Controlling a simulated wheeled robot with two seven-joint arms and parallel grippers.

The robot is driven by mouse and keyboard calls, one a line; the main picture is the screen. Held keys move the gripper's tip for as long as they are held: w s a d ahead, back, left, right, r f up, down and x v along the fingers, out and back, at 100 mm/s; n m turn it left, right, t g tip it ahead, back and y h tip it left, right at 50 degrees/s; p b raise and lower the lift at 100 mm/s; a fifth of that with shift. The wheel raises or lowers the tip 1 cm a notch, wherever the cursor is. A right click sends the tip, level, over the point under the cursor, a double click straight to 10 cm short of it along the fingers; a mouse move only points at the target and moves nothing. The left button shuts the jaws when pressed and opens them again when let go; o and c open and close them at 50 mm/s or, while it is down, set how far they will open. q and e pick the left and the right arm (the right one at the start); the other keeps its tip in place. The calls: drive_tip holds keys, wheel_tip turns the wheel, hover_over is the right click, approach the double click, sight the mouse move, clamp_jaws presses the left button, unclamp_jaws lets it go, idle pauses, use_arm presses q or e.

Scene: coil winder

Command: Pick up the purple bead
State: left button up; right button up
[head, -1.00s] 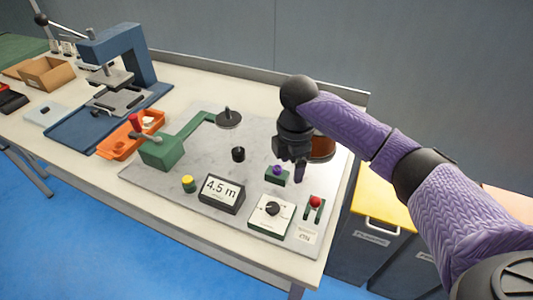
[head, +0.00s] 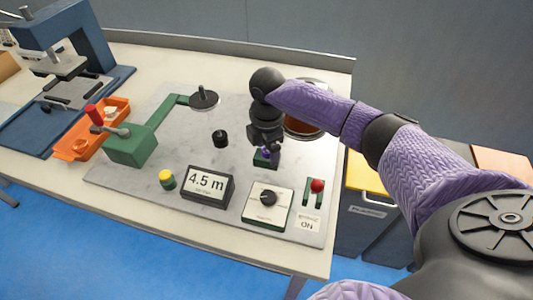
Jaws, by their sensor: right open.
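The purple bead (head: 266,153) sits on a small dark green block (head: 265,162) on the grey board. My right gripper (head: 267,149) points down right at the bead, and its fingers partly hide it. The gripper is open; I cannot tell whether the fingers touch the bead. My left gripper is not in view.
Around the block stand a black knob (head: 220,138), a 4.5 m display (head: 207,184), a dial box (head: 267,205), a red-topped switch (head: 317,186) and a copper-coloured spool (head: 305,122). A green crank arm (head: 134,145) and orange tray (head: 77,146) are left.

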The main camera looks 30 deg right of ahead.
drive_tip(key=c, duration=0.7)
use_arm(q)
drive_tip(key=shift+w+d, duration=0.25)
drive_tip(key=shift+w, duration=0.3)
use_arm(e)
clamp_jaws()
drive_tip(key=shift+r, duration=0.1)
use_arm(q)
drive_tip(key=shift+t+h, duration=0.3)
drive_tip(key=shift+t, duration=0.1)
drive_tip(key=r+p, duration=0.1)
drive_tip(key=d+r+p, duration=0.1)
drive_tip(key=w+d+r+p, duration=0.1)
drive_tip(key=p, duration=0.1)
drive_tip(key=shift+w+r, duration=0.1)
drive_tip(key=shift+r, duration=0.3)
use_arm(e)
wheel_tip(320, 180, up, 10)
